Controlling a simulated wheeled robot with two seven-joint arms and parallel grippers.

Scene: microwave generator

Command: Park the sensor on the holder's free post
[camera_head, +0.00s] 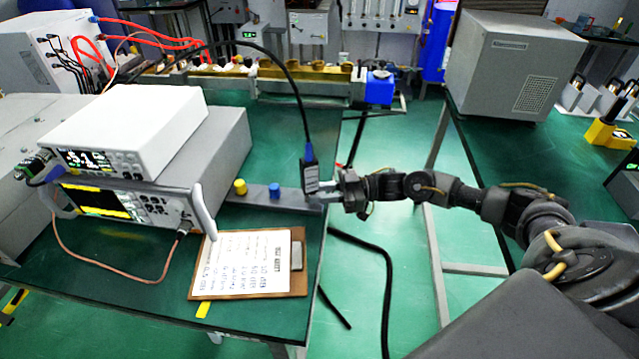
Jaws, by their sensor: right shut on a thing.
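The sensor (311,176) is a small dark grey block with a pale label and a blue band, upright, with a black cable leaving its top. My right gripper (326,191) is shut on it, reaching in from the right at the right edge of the green bench. The holder (262,202) is a low grey bar on the bench, just left of the sensor. A yellow piece (239,187) and a blue piece (274,190) stand on it. The sensor is by the holder's right end; I cannot tell whether they touch. My left gripper is not in view.
A clipboard (250,263) with paper lies in front of the holder. Stacked instruments (130,130) with a display stand to the left. The black cable (285,68) arches over the bench from the back left. Open floor lies right of the bench edge.

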